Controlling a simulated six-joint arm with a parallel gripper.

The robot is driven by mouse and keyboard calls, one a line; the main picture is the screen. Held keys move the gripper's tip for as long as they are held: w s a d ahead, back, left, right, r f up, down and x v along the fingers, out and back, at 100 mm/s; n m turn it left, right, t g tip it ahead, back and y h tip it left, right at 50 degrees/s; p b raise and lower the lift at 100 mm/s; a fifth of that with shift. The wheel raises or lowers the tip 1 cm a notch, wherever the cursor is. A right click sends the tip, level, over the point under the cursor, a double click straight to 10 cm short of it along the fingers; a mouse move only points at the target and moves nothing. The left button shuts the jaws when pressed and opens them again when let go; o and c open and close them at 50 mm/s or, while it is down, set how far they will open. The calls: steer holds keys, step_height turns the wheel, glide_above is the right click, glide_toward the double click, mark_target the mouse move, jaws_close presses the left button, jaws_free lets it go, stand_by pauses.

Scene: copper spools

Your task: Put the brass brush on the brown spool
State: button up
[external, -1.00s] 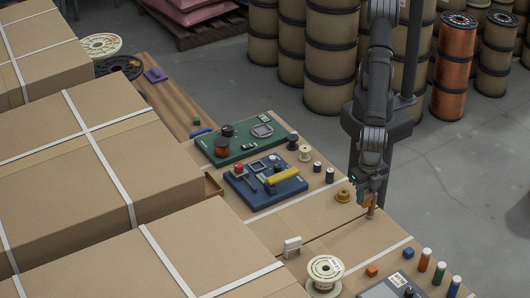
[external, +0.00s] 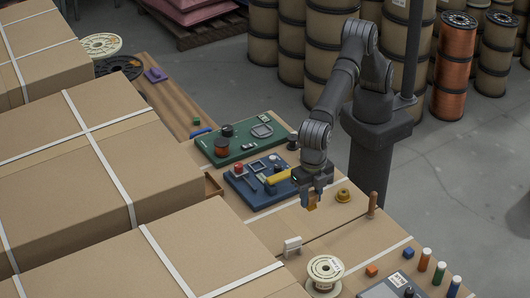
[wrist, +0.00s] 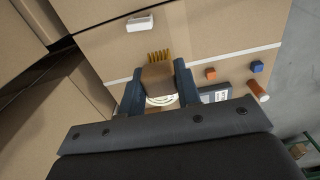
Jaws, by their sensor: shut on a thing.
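The brass brush (wrist: 158,72) has a brown block and golden bristles. It sits between the jaws of my gripper (wrist: 160,88), which is shut on it. In the external view the brush (external: 311,201) hangs below my gripper (external: 313,190), above the cardboard right of the blue board. A brown-orange spool (external: 221,148) with a dark top stands on the green board, up and left of my gripper and apart from it. This spool is not seen in the wrist view.
The green board (external: 265,146) and the blue board (external: 262,203) hold several small parts. A yellow spool (external: 343,196) and a brown peg (external: 372,203) stand right of my gripper. A white block (external: 292,246) and a cream spool (external: 325,285) are nearer. Large boxes (external: 90,180) fill the left.

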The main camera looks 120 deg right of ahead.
steer(key=w+r, duration=0.1)
steer(key=w, duration=0.1)
glide_above(338, 273)
step_height(338, 273, down, 7)
steer(key=shift+r, duration=0.2)
steer(key=shift+f, duration=2.05)
steer(key=shift+f, duration=0.15)
steer(key=o, duration=1)
steer(key=shift+c, duration=0.2)
